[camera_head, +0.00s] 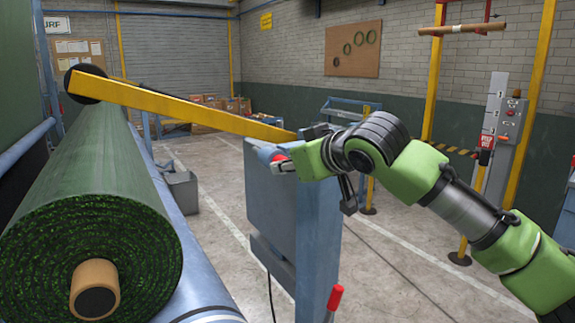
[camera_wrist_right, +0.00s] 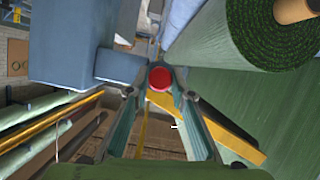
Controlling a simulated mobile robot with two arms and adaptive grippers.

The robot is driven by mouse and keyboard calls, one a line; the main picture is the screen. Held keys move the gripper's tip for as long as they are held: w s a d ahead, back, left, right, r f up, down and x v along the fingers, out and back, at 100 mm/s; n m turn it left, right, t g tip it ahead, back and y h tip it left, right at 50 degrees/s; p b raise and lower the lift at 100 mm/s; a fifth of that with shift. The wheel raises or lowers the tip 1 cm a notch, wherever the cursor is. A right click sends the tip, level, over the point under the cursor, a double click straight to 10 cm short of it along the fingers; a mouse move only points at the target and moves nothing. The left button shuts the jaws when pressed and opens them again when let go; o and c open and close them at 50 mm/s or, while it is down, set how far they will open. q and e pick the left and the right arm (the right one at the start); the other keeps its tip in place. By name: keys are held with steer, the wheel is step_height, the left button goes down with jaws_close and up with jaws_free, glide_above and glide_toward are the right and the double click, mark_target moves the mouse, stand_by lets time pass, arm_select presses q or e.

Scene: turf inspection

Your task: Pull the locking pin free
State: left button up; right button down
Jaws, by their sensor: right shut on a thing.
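The locking pin shows as a red round head (camera_wrist_right: 159,77) between the fingertips of my right gripper (camera_wrist_right: 160,92) in the right wrist view. In the head view the red pin head (camera_head: 278,157) is partly covered by a dark finger at the blue upright post (camera_head: 270,205). My right gripper (camera_head: 287,162) is shut on the pin at the post's upper part. The pin's shaft is hidden, so I cannot tell how deep it sits. A long yellow bar (camera_head: 180,105) runs from the far left to the top of the post. My left gripper is not in view.
A large green turf roll (camera_head: 110,190) with a wooden core lies on the left. A red-ended handle (camera_head: 335,297) stands low in front of the post. A grey control box (camera_head: 505,120) stands at the right. Concrete floor (camera_head: 390,270) is open beyond the post.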

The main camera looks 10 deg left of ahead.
steer(key=shift+s+d, duration=0.1)
steer(key=shift+s+d+b, duration=0.3)
steer(key=shift+s+d, duration=0.2)
steer(key=shift+s+d+b, duration=0.55)
steer(key=shift+s+d, duration=0.65)
steer(key=shift+d, duration=0.05)
steer(key=shift+s+d+b, duration=0.45)
steer(key=shift+s+d, duration=0.85)
steer(key=shift+s, duration=0.05)
steer(key=shift+s+d+b, duration=0.3)
steer(key=shift+s+d, duration=1)
steer(key=shift+d, duration=0.05)
steer(key=shift+s+d+r, duration=0.1)
steer(key=shift+s+d, duration=0.05)
steer(key=shift+s+d, duration=1.8)
